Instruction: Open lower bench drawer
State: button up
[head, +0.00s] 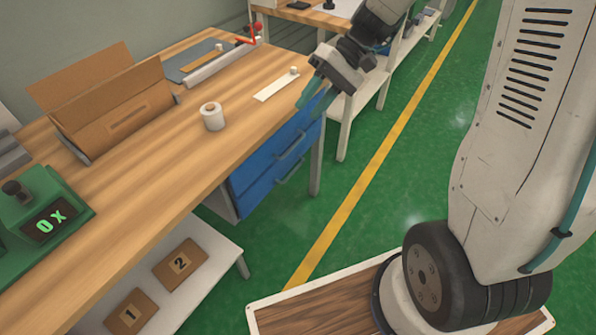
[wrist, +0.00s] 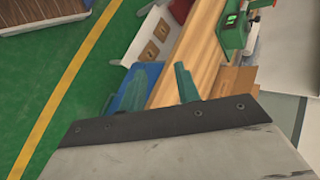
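The blue drawer unit hangs under the wooden bench, with an upper drawer (head: 262,160) and a lower drawer (head: 248,199), each with a bar handle. Both fronts look closed. The lower handle (head: 289,173) is on the lower front, facing the green aisle. My gripper (head: 309,104) is above and beyond the drawers in the head view, near the bench's far right corner, its teal fingers pointing down. In the wrist view my gripper (wrist: 160,68) has its fingers spread apart with nothing between them. Part of the blue unit (wrist: 150,73) shows between them; the handles are not clear there.
The bench top (head: 150,155) holds a cardboard box (head: 110,115), a white roll (head: 212,117) and a green scale (head: 45,215). A white lower shelf (head: 215,255) bears cards marked 1 and 2. A bench leg (head: 316,160) stands beside the drawers. The green floor aisle is clear.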

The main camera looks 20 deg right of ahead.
jog(key=w+d+f+m+t+y, duration=0.1)
jog(key=w+d+f+t+y, duration=0.15)
jog(key=w+f, duration=0.65)
jog(key=w+d+f+m+t+y, duration=0.1)
jog(key=d+f+m+t, duration=0.15)
jog(key=f, duration=0.85)
jog(key=w+d+f+m+t, duration=0.2)
jog(key=f+t, duration=0.1)
jog(key=f, duration=0.8)
jog(key=w+d+f+m+t+y, duration=0.1)
jog(key=d+f+m+t, duration=0.15)
jog(key=f, duration=0.75)
jog(key=x, duration=0.8)
jog(key=shift+s, duration=0.1)
grip_shut()
